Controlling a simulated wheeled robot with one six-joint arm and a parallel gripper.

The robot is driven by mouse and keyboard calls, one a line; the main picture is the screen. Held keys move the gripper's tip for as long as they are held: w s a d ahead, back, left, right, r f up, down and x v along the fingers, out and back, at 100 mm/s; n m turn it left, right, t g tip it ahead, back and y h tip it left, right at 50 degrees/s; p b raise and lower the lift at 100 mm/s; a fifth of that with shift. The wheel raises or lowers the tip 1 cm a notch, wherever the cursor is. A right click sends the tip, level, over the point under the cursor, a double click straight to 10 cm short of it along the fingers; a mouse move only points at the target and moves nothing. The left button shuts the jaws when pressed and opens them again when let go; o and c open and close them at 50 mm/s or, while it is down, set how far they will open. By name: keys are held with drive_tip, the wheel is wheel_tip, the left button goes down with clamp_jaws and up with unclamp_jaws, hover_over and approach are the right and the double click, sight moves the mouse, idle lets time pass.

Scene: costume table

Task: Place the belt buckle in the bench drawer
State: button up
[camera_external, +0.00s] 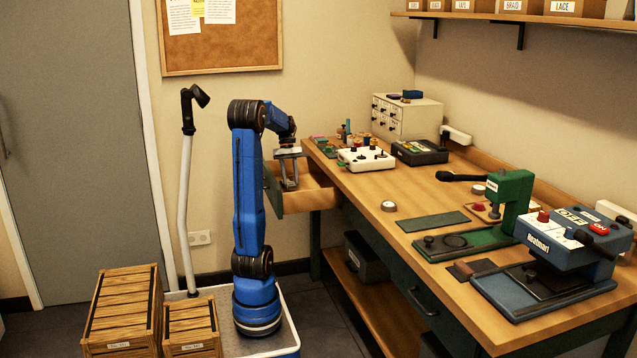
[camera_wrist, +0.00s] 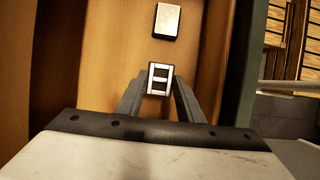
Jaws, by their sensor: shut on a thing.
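The belt buckle (camera_wrist: 158,91) is a small silver rectangular frame with a bar across it and dark openings. My gripper (camera_wrist: 158,84) is shut on it, with one grey finger on each side. The bench drawer (camera_external: 313,201) is pulled out at the far left end of the wooden bench. My gripper (camera_external: 290,186) points down over this drawer in the external view; the buckle is too small to make out there. The drawer's brown interior (camera_wrist: 207,60) lies below the fingers in the wrist view. I cannot tell whether the buckle touches the drawer floor.
A plain silver plate (camera_wrist: 167,20) lies in the drawer beyond the buckle. The bench top (camera_external: 375,215) carries a white control box (camera_external: 366,160), a green press (camera_external: 510,200) and a blue press (camera_external: 565,245). Wooden crates (camera_external: 125,310) stand at lower left.

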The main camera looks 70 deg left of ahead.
sight(291, 185)
drive_tip(key=shift+f, duration=1.6)
drive_tip(key=shift+f, duration=0.1)
drive_tip(key=o, duration=1.1)
drive_tip(key=shift+o, duration=0.2)
drive_tip(key=v, duration=1.2)
